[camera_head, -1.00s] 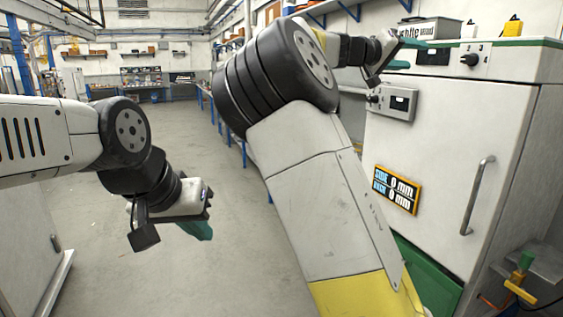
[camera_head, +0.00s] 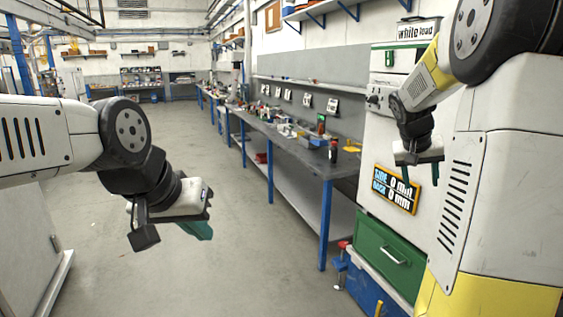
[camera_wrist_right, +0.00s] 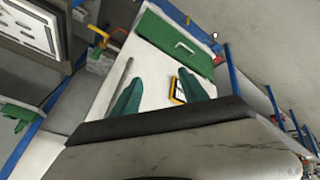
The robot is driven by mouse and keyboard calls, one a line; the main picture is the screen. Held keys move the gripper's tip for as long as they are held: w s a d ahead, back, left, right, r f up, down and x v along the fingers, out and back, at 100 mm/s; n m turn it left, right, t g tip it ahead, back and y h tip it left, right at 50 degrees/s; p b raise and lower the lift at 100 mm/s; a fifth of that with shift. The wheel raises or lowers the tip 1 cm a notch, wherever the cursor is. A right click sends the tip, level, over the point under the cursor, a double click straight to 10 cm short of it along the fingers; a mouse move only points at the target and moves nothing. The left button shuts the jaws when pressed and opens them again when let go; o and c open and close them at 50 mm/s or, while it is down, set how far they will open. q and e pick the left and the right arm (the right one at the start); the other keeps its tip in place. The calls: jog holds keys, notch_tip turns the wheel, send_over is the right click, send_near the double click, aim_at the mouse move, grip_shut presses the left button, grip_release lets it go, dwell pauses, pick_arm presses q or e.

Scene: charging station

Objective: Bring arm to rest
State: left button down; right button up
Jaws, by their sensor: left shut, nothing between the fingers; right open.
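My right arm fills the right side of the head view, bent down from a raised elbow. Its gripper (camera_head: 420,160) hangs just above the display in that view, its green fingers partly hidden. In the right wrist view, the two green fingers (camera_wrist_right: 160,92) are apart with nothing held between them, and the white cabinet lies beyond. My left gripper (camera_head: 200,229) is shut and empty, held out over the open floor at the left.
A white cabinet (camera_head: 376,136) carries a display (camera_head: 396,190) reading side 0 mm, back 0 mm. Below it are a green drawer (camera_head: 386,262) and a blue box (camera_head: 371,294). A long workbench (camera_head: 290,146) with several small items runs behind. The floor (camera_head: 235,190) left of it is clear.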

jog(key=s+a+n+t+y, duration=0.2)
jog(key=s+a+n+y, duration=0.2)
jog(key=s+a, duration=1.8)
jog(key=y, duration=0.3)
jog(key=shift+s+a+r, duration=0.3)
jog(key=shift+s, duration=0.1)
